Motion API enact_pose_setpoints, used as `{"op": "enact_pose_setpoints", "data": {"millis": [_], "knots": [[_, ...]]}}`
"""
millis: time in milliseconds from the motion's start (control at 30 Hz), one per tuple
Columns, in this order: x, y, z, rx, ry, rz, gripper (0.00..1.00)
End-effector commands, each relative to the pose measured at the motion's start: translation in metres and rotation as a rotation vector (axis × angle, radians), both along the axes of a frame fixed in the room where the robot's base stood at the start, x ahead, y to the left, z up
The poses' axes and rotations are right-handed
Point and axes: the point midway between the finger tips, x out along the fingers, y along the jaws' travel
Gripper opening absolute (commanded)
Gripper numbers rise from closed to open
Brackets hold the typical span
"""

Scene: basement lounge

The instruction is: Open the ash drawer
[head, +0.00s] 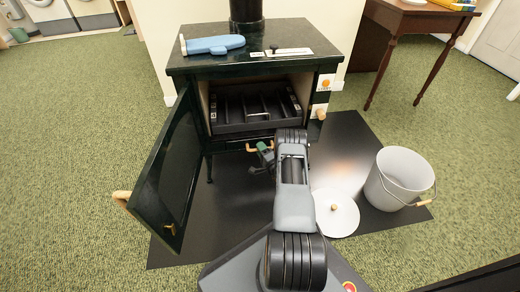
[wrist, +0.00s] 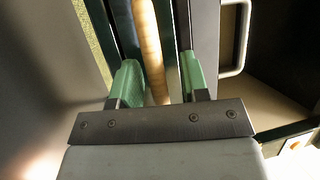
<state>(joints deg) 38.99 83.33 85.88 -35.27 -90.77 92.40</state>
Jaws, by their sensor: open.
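The dark green stove (head: 190,66) stands ahead with its door (head: 165,175) swung open to the left. The ash drawer's pale wooden bar handle (head: 249,148) shows low on the stove front, below the firebox opening. The drawer's front is mostly hidden behind my arm and in shadow. My gripper (head: 265,153) is at this handle. In the wrist view my gripper (wrist: 163,85) is open, with its green fingertips on either side of the wooden handle (wrist: 150,45). The handle runs lengthwise between them, and I cannot tell whether either finger touches it.
A black grate (head: 250,122) lies in the firebox. A black floor plate (head: 350,140) carries a grey bucket (head: 394,180) and a round white lid (head: 335,215) to the right. A wooden table (head: 425,22) stands back right.

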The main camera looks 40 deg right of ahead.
Motion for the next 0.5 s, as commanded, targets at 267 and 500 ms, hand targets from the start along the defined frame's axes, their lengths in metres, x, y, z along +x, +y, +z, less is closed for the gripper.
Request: {"op": "enact_pose_setpoints", "data": {"millis": [267,500], "knots": [[0.0004,0.0005,-0.0005,-0.002,0.001,0.001,0.19],[0.0016,0.0023,0.0003,-0.003,-0.001,0.004,0.0]]}}
